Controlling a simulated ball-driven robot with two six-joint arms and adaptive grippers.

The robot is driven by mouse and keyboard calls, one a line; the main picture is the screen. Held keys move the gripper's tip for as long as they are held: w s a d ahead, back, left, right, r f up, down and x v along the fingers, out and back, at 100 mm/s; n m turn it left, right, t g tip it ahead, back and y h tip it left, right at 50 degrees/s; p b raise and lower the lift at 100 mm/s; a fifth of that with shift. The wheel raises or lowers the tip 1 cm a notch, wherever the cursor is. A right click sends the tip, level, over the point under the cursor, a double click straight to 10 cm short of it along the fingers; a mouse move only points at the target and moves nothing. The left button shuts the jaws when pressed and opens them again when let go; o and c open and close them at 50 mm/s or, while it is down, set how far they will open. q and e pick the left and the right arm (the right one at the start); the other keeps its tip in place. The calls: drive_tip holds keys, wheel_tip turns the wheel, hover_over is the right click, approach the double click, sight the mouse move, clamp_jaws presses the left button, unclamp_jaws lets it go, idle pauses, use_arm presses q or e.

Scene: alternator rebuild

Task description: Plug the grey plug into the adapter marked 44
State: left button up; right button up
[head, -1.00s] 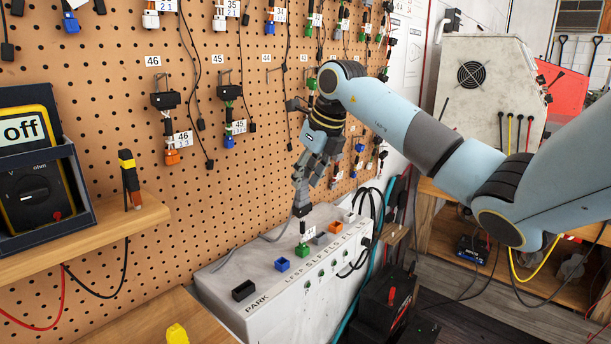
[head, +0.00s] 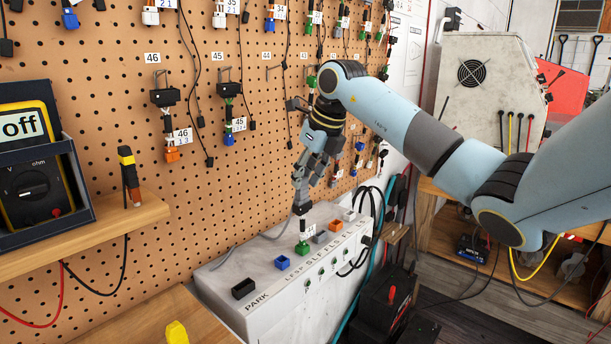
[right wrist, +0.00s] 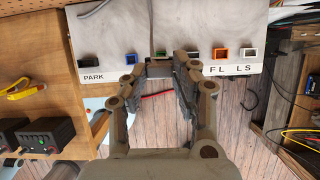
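My right gripper (head: 301,203) points down over the grey bench box, its fingers close around a dark grey plug (head: 302,210). In the right wrist view the plug is a dark block (right wrist: 160,69) between the fingertips of the gripper (right wrist: 163,72). Just below the plug stands a green adapter (head: 303,247) with a white tag, too small to read surely. Whether plug and adapter touch is hard to tell. My left gripper is out of view.
The box (head: 220,277) also carries black (head: 243,289), blue (head: 282,262), grey and orange (head: 336,225) sockets. Tagged adapters, such as 46 (head: 171,153) and 45 (head: 229,138), hang on the pegboard behind. A meter (head: 25,160) and wooden shelf (head: 110,234) are at left.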

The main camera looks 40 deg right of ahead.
drive_tip(key=o, duration=0.5)
drive_tip(key=shift+o, duration=0.2)
drive_tip(key=shift+r, duration=0.1)
drive_tip(key=v, duration=1.1)
drive_tip(key=shift+s+r, duration=0.2)
drive_tip(key=shift+r, duration=0.15)
